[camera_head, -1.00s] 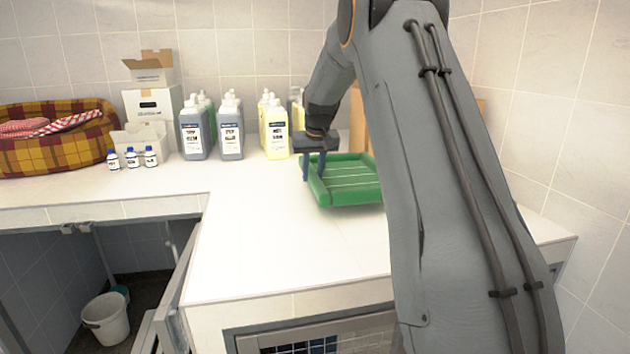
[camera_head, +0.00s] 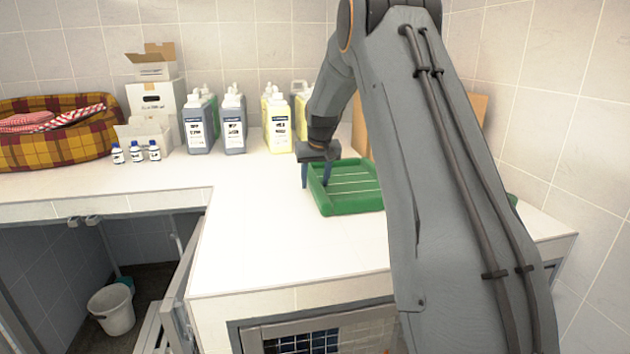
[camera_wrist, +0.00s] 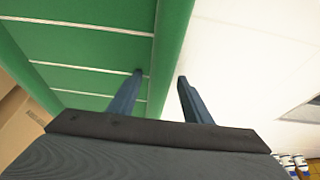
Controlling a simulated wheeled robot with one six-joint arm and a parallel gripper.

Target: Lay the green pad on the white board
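The green pad (camera_head: 350,190) is a shallow green tray-like shape with a raised rim and thin white lines across it. It lies on the white surface at the right, partly hidden behind my arm. My gripper (camera_head: 316,180) is at its left rim, pointing down. In the wrist view, my gripper's (camera_wrist: 160,77) fingers are spread on either side of the green pad's (camera_wrist: 90,45) rim, one over the pad and one over the white surface, with slight gaps showing. I cannot make out a white board distinct from the white counter (camera_head: 260,230).
Bottles (camera_head: 233,125) and yellow jugs (camera_head: 278,125) stand along the back wall. Small bottles (camera_head: 136,153), white boxes (camera_head: 155,105) and a plaid basket (camera_head: 60,140) are at the left. A small green piece (camera_head: 513,200) shows right of my arm. The front counter is clear.

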